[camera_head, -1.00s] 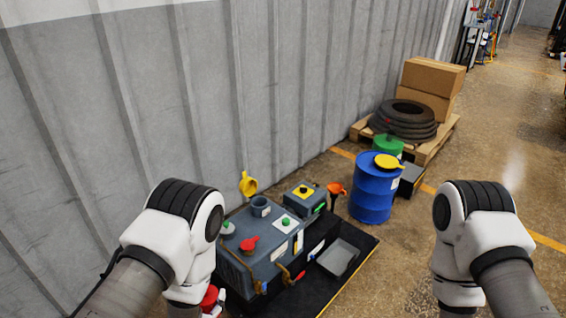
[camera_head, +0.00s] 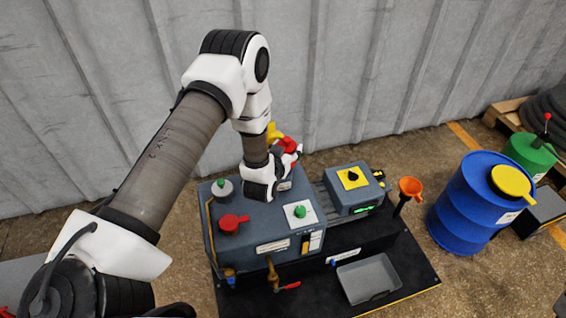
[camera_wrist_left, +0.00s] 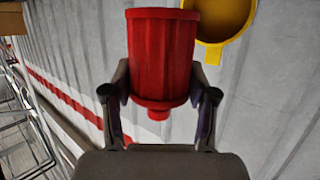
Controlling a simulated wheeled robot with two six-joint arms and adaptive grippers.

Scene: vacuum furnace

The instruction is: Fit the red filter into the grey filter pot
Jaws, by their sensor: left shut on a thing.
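The red filter (camera_wrist_left: 160,52), a ribbed cylinder with a narrower lower end, stands between the fingers of my left gripper (camera_wrist_left: 160,98) in the left wrist view. The gripper is shut on its lower part. In the head view the left gripper (camera_head: 290,156) is above the back of the grey-blue machine, with a bit of the red filter (camera_head: 284,142) showing past it. The grey filter pot (camera_head: 285,186) is mostly hidden behind my left wrist; only a labelled piece of its side shows. I cannot tell the gap between filter and pot. My right gripper is out of view.
A yellow lid (camera_wrist_left: 222,18) is close beside the filter in the wrist view. The machine (camera_head: 255,250) carries a red knob (camera_head: 232,223) and green buttons. The wall is behind.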

